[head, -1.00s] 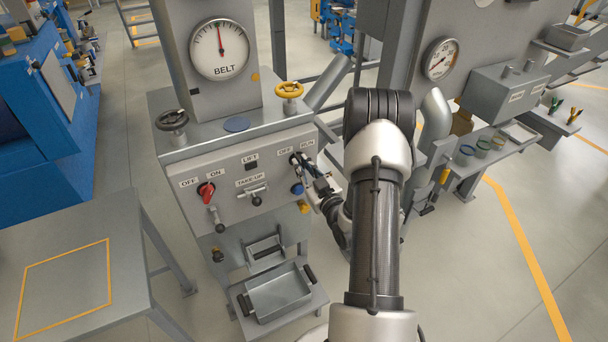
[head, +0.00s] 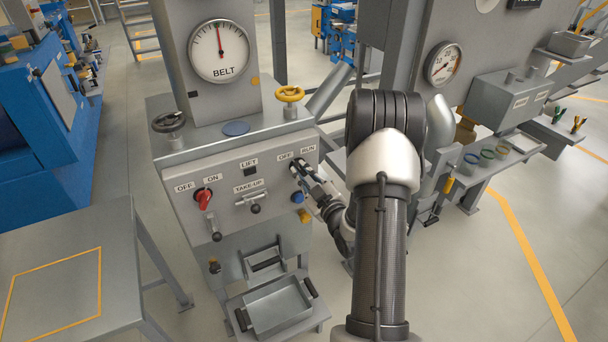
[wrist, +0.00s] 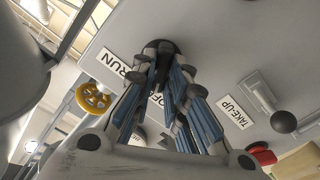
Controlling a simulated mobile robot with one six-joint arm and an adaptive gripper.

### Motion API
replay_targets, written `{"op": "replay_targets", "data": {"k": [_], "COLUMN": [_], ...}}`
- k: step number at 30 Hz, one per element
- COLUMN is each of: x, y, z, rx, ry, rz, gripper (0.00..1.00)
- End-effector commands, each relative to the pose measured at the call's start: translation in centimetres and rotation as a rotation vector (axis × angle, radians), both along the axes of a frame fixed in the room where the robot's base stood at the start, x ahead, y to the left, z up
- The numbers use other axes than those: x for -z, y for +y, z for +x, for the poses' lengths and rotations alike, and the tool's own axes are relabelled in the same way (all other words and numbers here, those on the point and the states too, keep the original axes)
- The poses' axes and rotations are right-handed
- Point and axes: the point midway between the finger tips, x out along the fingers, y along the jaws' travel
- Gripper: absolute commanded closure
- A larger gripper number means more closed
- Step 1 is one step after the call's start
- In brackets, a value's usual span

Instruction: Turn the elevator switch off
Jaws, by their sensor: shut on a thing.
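The control panel (head: 225,200) carries a black-knobbed switch (wrist: 162,48) under the labels OFF and RUN, at the panel's upper right. In the wrist view the knob sits at the fingertips of my gripper (wrist: 163,72), with the RUN label left of it and the OFF label partly behind the fingers. My gripper also shows in the head view (head: 301,171), shut on this knob. The switch's exact angle is mostly hidden by the fingers. A separate red switch (head: 203,198) under OFF and ON is at the panel's left.
A take-up lever (head: 255,207) is left of my gripper, and a blue button (head: 297,197) is just below it. A yellow handwheel (head: 290,94) stands above the panel. A metal tray (head: 277,307) is below. Open floor lies to the right.

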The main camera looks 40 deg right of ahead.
Motion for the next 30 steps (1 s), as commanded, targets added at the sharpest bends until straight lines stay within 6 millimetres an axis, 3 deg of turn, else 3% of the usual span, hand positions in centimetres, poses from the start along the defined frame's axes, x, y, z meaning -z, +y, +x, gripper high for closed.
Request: {"op": "replay_targets", "data": {"k": [3, 4, 12, 23, 30], "x": [0.0, 0.1, 0.0, 0.0, 0.1], "y": [0.0, 0.0, 0.0, 0.0, 0.7], "z": [0.0, 0.0, 0.0, -0.2, -3.8], "rx": [0.001, 0.000, 0.001, 0.001, 0.005], "ry": [0.002, 0.003, 0.001, 0.001, 0.003], "rz": [-0.003, -0.002, -0.001, 0.000, 0.004], "gripper": [1.00, 0.85, 0.67, 0.67, 0.67]}}
